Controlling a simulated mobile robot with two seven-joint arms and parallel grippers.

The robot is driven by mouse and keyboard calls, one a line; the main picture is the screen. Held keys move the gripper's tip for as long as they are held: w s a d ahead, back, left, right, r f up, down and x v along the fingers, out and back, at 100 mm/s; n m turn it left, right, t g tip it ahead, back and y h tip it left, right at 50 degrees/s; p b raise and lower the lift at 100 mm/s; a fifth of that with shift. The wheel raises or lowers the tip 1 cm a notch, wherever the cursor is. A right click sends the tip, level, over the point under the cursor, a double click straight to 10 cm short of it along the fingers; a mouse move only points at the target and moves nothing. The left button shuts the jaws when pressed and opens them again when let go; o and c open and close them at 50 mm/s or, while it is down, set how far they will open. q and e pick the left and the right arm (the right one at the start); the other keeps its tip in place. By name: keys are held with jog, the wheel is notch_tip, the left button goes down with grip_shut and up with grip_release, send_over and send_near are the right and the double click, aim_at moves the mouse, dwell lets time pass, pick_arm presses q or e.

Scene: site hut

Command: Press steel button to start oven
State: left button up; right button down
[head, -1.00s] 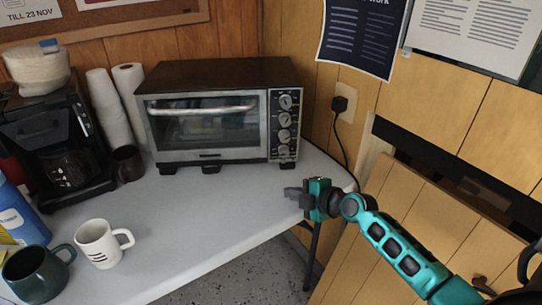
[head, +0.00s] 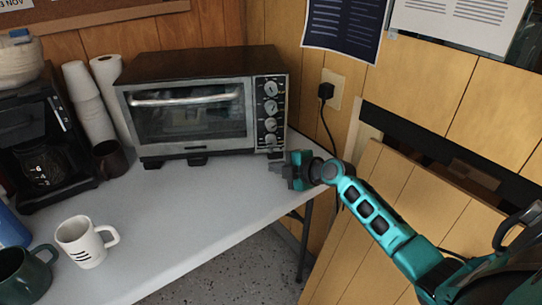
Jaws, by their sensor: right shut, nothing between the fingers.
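The toaster oven (head: 205,70) stands on the table, dark on top with a steel-framed glass door. Its control panel on the right side carries a column of round controls. The lowest round control (head: 270,139) looks like the steel button, small and hard to tell from the knobs. My right gripper (head: 277,167) is shut and empty. It is just below and slightly right of the panel's bottom edge in the picture, pointing left, apart from the button. My left gripper is not in view.
The white table (head: 190,210) has free room in front of the oven. A plug and cord (head: 326,92) hang right of the oven.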

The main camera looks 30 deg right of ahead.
aim_at(271, 150)
jog(key=w+b, duration=0.1)
jog(key=w+d+b, duration=0.1)
jog(key=shift+w+d+f, duration=0.1)
jog(key=shift+w+f, duration=0.05)
jog(key=shift+w, duration=0.15)
jog(key=shift+w+b, duration=0.15)
jog(key=shift+b, duration=0.2)
jog(key=shift+w+d+r, duration=0.1)
jog(key=shift+r, duration=0.1)
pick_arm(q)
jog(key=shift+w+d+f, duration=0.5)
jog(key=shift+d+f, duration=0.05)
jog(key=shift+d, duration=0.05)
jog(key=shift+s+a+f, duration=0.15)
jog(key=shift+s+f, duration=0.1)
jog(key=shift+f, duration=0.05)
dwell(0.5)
